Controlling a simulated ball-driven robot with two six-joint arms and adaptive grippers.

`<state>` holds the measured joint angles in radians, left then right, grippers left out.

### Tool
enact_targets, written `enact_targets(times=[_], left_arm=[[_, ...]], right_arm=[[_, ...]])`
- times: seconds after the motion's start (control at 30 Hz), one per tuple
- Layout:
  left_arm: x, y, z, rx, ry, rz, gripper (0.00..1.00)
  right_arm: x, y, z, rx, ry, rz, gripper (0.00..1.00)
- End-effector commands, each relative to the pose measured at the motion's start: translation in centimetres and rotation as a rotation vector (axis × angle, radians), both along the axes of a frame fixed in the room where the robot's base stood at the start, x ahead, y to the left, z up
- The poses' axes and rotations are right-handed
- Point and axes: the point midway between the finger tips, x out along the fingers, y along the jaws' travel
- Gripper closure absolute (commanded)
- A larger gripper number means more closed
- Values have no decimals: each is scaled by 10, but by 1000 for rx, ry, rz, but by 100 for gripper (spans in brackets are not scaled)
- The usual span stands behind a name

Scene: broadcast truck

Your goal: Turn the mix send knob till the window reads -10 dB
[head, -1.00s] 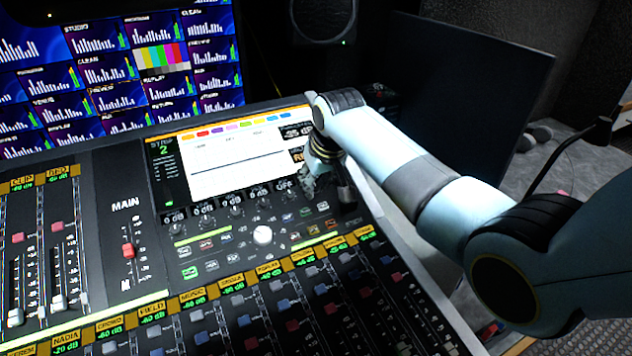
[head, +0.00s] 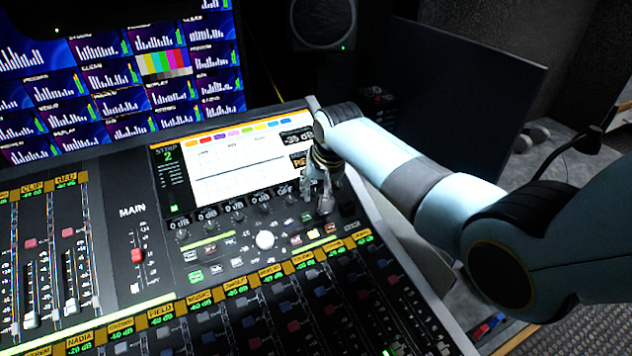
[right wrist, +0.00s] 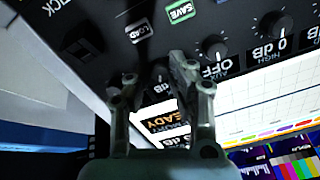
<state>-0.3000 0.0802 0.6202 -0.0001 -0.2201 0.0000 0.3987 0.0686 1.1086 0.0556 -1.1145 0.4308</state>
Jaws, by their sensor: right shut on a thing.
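My right gripper (head: 318,195) points down at the right end of the knob row, below the screen of the console. In the right wrist view its two fingers (right wrist: 160,80) are closed around a small dark knob (right wrist: 159,73), which they mostly hide. The readout window (head: 296,138) at the top right of the screen appears to read -35 dB, in small blurred digits. In the right wrist view the window is upside down and partly covered by the gripper. A READY field (head: 298,160) sits just below it. My left gripper is not in view.
A row of knobs (head: 236,210) with dB labels runs left of the gripper. Faders (head: 280,305) fill the front. A monitor wall (head: 110,80) and a speaker (head: 322,22) stand behind.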

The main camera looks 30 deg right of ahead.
Motion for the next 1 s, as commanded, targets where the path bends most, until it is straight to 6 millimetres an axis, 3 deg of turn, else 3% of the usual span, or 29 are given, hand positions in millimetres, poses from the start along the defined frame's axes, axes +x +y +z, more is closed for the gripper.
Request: enact_targets(times=[0.3,0.77,0.8,0.93,1.0], left_arm=[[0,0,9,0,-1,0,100],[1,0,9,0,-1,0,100],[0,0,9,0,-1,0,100],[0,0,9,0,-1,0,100],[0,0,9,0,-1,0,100]], right_arm=[[0,0,0,42,-2,-99,100],[0,0,0,47,-4,-111,100],[0,0,0,47,-4,-111,75],[0,0,0,47,-4,-111,58],[0,0,0,47,-4,-110,58]])
